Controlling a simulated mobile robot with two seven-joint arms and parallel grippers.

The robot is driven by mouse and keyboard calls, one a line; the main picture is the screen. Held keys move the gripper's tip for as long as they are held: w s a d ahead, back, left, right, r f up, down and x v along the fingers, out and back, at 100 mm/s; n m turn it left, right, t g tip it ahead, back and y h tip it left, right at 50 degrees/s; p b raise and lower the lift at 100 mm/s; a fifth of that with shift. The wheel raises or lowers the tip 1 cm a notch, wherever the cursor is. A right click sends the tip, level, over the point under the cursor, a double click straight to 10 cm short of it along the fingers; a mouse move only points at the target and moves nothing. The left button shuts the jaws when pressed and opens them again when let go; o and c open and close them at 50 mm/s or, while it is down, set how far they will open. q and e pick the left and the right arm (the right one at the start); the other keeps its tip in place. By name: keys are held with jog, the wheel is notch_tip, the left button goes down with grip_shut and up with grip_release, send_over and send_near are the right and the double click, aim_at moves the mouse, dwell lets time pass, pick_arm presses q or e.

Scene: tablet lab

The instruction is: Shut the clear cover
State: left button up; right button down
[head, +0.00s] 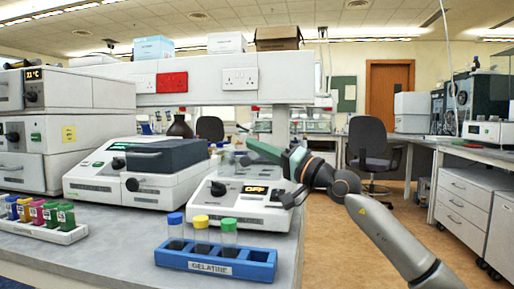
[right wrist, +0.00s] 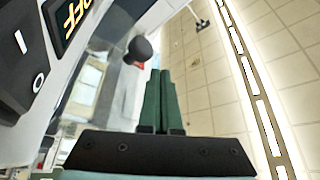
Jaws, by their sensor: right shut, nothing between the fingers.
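The white machine (head: 236,208) with an "OFF" display and a black dial stands at the right part of the left bench. A see-through shape at its back, behind my right gripper, looks like the clear cover (head: 226,164); its edges are faint and I cannot tell its exact angle. A black ball knob (right wrist: 137,50) shows beside the fingertips in the right wrist view, apart from them in the picture. My right gripper (head: 252,147) is above the machine, its green fingers (right wrist: 161,78) shut together and empty. My left gripper is out of view.
A blue "GELATINE" rack (head: 215,262) with capped tubes stands in front of the machine. Another white machine with a dark lid (head: 160,154) stands to its left. A rack of coloured vials (head: 45,232) is further left. Open floor lies right of the bench.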

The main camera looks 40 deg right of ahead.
jog(key=shift+s+r+p, duration=0.15)
jog(key=shift+r+p, duration=0.15)
jog(key=shift+r, duration=0.2)
jog(key=s+d+b, duration=0.2)
jog(key=s+d+f+b, duration=0.1)
jog(key=s+d+b, duration=0.1)
jog(key=s+b, duration=0.1)
jog(key=shift+s+d+f, duration=0.2)
jog(key=shift+s+d, duration=0.1)
jog(key=shift+d, duration=0.05)
jog(key=shift+s+d, duration=0.15)
jog(key=shift+s+d+f, duration=0.2)
jog(key=shift+s+d, duration=0.3)
jog(key=shift+s, duration=0.05)
